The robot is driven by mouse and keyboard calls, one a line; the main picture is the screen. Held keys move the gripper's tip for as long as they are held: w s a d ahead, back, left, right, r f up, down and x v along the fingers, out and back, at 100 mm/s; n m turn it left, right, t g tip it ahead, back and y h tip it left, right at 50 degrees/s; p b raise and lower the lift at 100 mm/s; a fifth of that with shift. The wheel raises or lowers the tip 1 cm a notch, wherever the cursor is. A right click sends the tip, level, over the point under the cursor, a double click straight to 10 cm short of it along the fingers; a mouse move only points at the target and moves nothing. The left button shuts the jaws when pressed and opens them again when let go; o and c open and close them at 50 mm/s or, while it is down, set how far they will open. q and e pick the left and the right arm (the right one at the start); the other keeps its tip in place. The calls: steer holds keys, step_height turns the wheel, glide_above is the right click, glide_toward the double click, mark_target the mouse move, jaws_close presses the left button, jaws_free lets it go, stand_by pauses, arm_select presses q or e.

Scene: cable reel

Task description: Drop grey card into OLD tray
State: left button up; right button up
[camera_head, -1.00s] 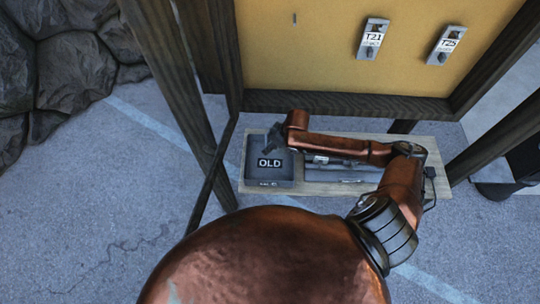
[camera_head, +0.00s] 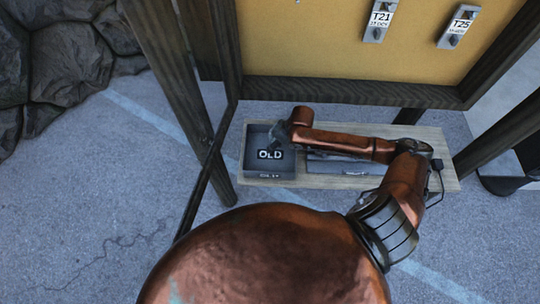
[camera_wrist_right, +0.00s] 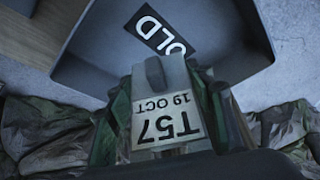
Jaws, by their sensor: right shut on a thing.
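The OLD tray (camera_head: 268,176) is a dark grey open box with a white-on-black OLD label, standing on a wooden shelf under the board. My right gripper (camera_head: 276,134) is over the tray's back right part, small and dark in the head view. In the right wrist view my right gripper (camera_wrist_right: 162,95) is shut on a pale grey card (camera_wrist_right: 165,122) reading T57 19 OCT upside down. The tray (camera_wrist_right: 228,40) lies beyond the card there, its OLD label partly covered. I cannot tell the card's height above the tray. My left gripper is out of view.
A yellow board in a dark wooden frame (camera_head: 350,92) rises behind the shelf (camera_head: 310,182). Tags T21 (camera_head: 379,20) and T25 (camera_head: 459,26) hang on it. A grey compartment (camera_head: 340,165) lies right of the tray, partly behind my arm. Dark posts stand at both sides.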

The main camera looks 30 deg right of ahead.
steer(key=o, duration=1.5)
steer(key=v, duration=1.2)
steer(key=shift+f, duration=0.1)
